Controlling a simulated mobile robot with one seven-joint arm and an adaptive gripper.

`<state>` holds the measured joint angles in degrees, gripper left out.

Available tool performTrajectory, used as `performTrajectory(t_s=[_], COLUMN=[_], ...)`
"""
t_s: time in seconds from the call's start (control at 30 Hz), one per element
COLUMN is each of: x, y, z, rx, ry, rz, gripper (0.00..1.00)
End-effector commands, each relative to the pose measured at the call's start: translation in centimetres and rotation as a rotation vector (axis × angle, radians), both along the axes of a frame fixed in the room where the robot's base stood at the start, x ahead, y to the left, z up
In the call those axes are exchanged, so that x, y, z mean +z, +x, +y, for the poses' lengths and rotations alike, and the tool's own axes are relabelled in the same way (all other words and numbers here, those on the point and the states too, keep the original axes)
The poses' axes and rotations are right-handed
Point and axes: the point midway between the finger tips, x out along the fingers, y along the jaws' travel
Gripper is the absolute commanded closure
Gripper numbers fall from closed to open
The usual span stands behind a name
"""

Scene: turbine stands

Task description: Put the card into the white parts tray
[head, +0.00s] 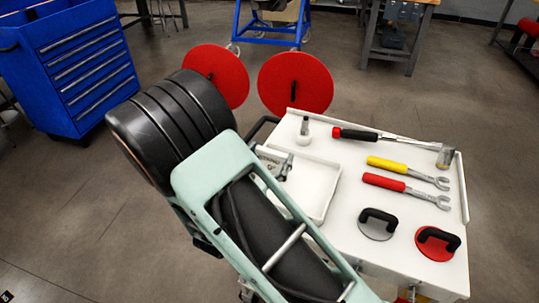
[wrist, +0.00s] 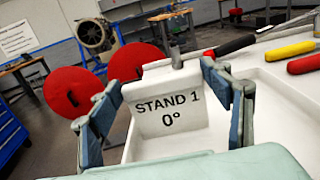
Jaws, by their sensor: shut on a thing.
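The white card (wrist: 168,108), printed "STAND 1 0°", stands upright between the two fingers of my gripper (wrist: 166,112) in the wrist view. My gripper is shut on it. In the head view, a small part of the card (head: 268,157) shows beside the fingertips, and my arm hides much of the rest. The white parts tray (head: 322,210) lies on the white cart top, just right of my gripper, and its visible floor is empty. The tray's left part is hidden behind my arm. I cannot tell how high the card is above the tray.
On the cart top (head: 352,243) lie a hammer (head: 375,136), a yellow wrench (head: 400,170), a red wrench (head: 400,188), and grey (head: 377,224) and red (head: 437,244) suction lifters. Red discs (head: 300,84) stand beyond the cart.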

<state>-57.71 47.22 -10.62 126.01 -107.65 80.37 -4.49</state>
Motion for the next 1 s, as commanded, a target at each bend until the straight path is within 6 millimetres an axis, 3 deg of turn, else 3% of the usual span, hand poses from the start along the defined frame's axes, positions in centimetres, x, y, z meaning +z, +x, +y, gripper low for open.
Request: performTrajectory(t_s=[0.37, 0.4, 0.53, 1.0], x=[-0.80, -0.68, -0.67, -0.68], y=[0.00, 0.00, 0.00, -0.01], z=[0.00, 0.00, 0.00, 0.00], rx=[0.000, 0.000, 0.000, 0.000], ry=[0.000, 0.000, 0.000, 0.000], rz=[0.000, 0.000, 0.000, 0.000], gripper=[0.48, 0.24, 0.09, 0.02])
